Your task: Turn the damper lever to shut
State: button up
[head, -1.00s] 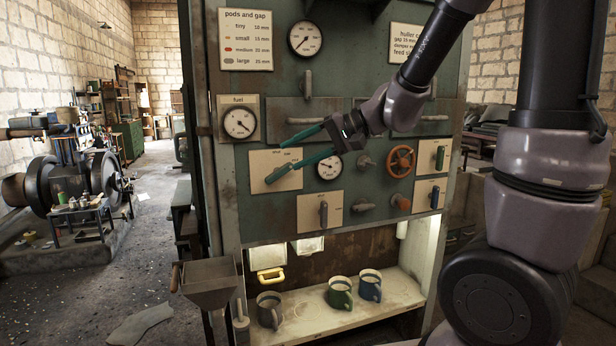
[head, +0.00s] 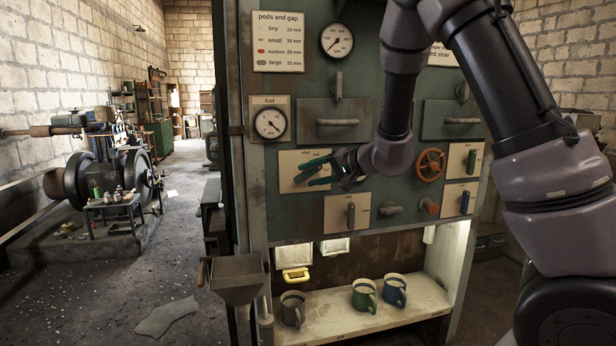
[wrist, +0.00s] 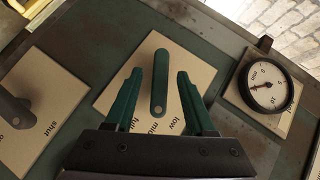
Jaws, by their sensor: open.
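My gripper (head: 314,170) is open at the green panel, over a cream plate (head: 287,158). In the wrist view its two green fingers (wrist: 160,74) stand on either side of a green lever (wrist: 159,88) with a pale dot near one end. That plate (wrist: 118,98) reads "full", "mid" and "low". Contact with the lever cannot be told. A second plate (wrist: 48,80), marked "shut", carries a grey lever (wrist: 14,108), partly cut off in the wrist view. This grey lever (head: 350,214) looks upright in the head view. No legible label names the damper.
A fuel gauge (head: 270,123) sits left of my gripper; it also shows in the wrist view (wrist: 266,86). An orange handwheel (head: 430,165) and more levers are to the right. Mugs (head: 365,295) stand on the shelf below. A hopper (head: 238,278) juts out at lower left.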

jog(key=shift+x, duration=0.9)
grip_shut()
